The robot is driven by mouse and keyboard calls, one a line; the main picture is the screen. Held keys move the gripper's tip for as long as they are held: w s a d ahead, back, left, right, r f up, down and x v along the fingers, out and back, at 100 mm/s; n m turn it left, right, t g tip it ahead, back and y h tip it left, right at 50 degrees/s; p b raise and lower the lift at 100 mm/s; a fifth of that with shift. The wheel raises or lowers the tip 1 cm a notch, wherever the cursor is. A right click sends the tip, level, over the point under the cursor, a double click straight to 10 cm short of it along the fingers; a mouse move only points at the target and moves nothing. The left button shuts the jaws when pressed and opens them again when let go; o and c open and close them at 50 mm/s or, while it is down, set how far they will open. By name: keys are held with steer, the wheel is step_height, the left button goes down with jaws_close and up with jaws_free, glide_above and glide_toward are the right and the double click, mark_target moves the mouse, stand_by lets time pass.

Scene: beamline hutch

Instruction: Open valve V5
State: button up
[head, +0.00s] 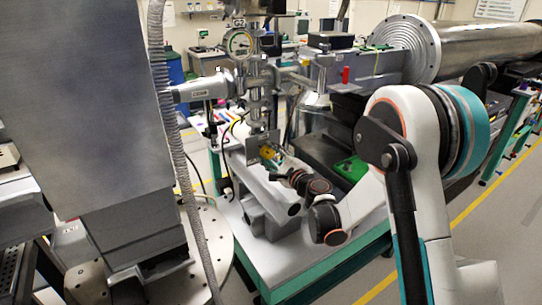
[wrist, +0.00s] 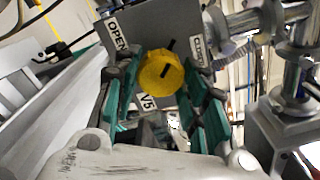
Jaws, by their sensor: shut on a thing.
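The valve V5 knob (wrist: 160,72) is round and yellow with a black mark on its face. It sits on a grey plate (wrist: 150,30) with an OPEN label (wrist: 118,32) at upper left and another label, seemingly CLOSED, (wrist: 197,48) at upper right. A V5 label (wrist: 148,102) shows just below the knob. The black mark runs roughly upright, tilted slightly right, between the two labels. My gripper (wrist: 164,80) is shut on the knob, one teal-lined finger on each side. In the head view my gripper (head: 279,164) reaches the small plate (head: 258,146) from the right.
Steel vacuum piping with a round gauge (head: 238,43) rises behind the valve. A large steel cylinder (head: 470,48) lies at upper right. A grey cabinet (head: 85,95) and a corrugated hose (head: 163,95) stand at left. Floor (head: 480,240) is clear at right.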

steer(key=n, duration=1.1)
steer(key=shift+n, duration=1.8)
steer(key=o, duration=1.1)
steer(key=shift+c, duration=0.2)
steer(key=v, duration=1.2)
